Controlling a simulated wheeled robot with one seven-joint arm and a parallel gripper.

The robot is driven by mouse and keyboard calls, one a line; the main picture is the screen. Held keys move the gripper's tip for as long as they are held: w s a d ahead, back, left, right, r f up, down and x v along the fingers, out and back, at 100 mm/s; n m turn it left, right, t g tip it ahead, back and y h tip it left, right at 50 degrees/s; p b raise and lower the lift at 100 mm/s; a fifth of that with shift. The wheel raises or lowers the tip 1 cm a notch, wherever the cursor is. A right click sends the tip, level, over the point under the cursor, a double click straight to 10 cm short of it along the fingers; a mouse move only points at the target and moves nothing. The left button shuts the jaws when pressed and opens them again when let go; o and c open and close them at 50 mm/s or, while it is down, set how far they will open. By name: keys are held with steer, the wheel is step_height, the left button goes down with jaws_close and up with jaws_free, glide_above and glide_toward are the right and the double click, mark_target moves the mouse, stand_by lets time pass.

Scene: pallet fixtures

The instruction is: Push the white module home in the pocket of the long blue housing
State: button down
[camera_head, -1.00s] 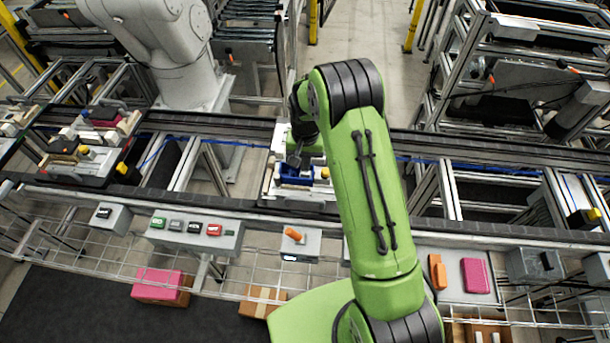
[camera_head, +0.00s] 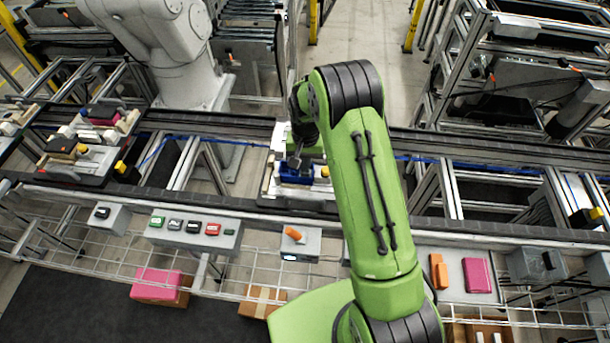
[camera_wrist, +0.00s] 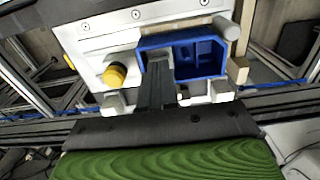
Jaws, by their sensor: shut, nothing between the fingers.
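The blue housing (camera_head: 296,172) sits on a light pallet fixture in the middle of the conveyor. In the wrist view the housing (camera_wrist: 215,73) shows as an open-topped blue tray with a hollow pocket. My gripper (camera_wrist: 158,68) is shut, with its dark fingers reaching over the left part of the housing's opening. In the head view my gripper (camera_head: 294,161) is down at the housing, partly behind my green arm. I cannot make out the white module for certain; the fingers cover part of the pocket.
A yellow knob (camera_wrist: 115,75) stands just left of the housing on the fixture, and a light round post (camera_wrist: 226,27) stands at its upper right. Another loaded pallet (camera_head: 95,165) is at left on the conveyor. A button box (camera_head: 193,229) is in front.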

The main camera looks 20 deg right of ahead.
steer(key=shift+f, duration=0.35)
steer(key=shift+r, duration=0.15)
step_height(320, 180, up, 7)
steer(key=p, duration=0.4)
stand_by(0.6)
